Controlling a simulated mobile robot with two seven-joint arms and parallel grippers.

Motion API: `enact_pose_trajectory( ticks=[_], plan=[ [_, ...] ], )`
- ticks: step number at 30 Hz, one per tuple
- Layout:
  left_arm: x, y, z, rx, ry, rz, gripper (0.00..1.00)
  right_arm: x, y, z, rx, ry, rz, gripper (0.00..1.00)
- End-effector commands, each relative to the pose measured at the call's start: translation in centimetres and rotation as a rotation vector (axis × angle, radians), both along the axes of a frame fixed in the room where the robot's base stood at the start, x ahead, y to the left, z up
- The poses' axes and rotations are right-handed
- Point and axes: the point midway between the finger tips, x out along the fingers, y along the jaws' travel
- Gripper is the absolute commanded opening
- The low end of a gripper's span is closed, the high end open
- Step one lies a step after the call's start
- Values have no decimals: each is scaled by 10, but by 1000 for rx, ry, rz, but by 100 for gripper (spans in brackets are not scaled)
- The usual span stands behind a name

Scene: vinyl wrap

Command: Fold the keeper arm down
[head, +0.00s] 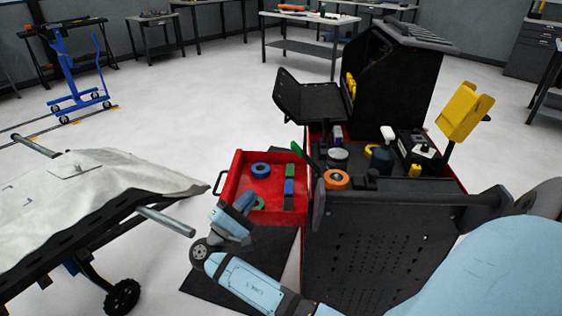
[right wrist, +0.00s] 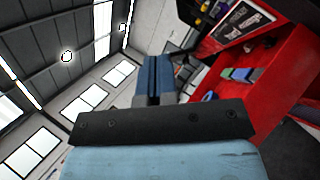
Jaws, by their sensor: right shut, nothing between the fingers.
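A dark bar (head: 430,208) runs along the near top edge of the tool cart and ends at an upright dark plate (head: 319,200) on the left. It may be the keeper arm, but I cannot tell for sure. My right gripper (head: 244,201) is beside the open red drawer (head: 231,188), left of the bar's end and apart from it. In the right wrist view its blue fingers (right wrist: 154,80) are together and empty, pointing up and away. The drawer also shows there (right wrist: 258,100), to the right of the fingers. My left gripper is not in view.
The black-sided cart (head: 370,255) carries an orange tape roll (head: 336,180), small tools, a yellow holder (head: 465,110) on a post and a black open-lidded case (head: 400,85). A covered wheeled rack (head: 85,185) stands left.

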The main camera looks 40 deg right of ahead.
Motion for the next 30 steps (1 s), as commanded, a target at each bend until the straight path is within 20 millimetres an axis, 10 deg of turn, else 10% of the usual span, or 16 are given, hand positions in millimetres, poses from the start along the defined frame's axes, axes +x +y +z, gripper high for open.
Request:
enact_pose_trajectory(
  ticks=[30],
  plan=[
    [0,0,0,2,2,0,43,-13,-109,69,1,0,3,0]
  ],
)
